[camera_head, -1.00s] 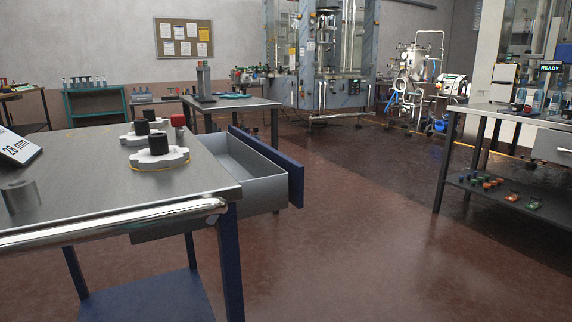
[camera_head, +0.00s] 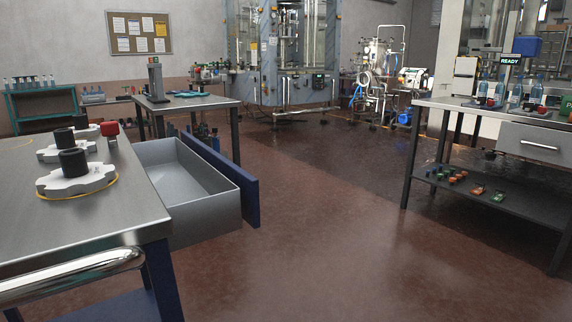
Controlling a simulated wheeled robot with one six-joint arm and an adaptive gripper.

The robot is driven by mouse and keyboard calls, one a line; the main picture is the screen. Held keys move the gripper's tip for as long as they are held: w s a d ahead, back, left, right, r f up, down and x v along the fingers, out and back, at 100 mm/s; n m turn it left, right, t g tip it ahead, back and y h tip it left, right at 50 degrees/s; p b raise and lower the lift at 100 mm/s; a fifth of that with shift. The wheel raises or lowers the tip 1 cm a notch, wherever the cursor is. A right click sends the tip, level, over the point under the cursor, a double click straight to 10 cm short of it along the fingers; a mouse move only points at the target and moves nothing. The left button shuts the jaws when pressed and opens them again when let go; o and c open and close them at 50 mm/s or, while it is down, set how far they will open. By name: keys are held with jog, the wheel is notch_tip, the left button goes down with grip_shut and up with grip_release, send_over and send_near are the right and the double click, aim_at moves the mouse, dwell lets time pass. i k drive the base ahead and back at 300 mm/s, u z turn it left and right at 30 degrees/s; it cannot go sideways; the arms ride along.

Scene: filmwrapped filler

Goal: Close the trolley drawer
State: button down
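The trolley (camera_head: 105,220) stands at the left, with a steel top and dark blue legs. Its drawer (camera_head: 200,215) is pulled out to the right from under the top. The drawer is a grey open box that looks empty, with a dark blue front panel (camera_head: 225,172) at its right end. A steel handle bar (camera_head: 70,276) runs along the trolley's near edge. My gripper is not in view.
Open brown floor (camera_head: 330,235) lies right of the drawer. A bench (camera_head: 480,112) with a lower shelf stands at the right. A small table (camera_head: 190,103) stands behind the drawer. White fittings with black caps (camera_head: 76,175) sit on the trolley top.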

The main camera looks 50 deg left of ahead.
aim_at(206, 195)
jog(key=z, duration=0.15)
jog(key=i, duration=1.65)
jog(key=u, duration=3.4)
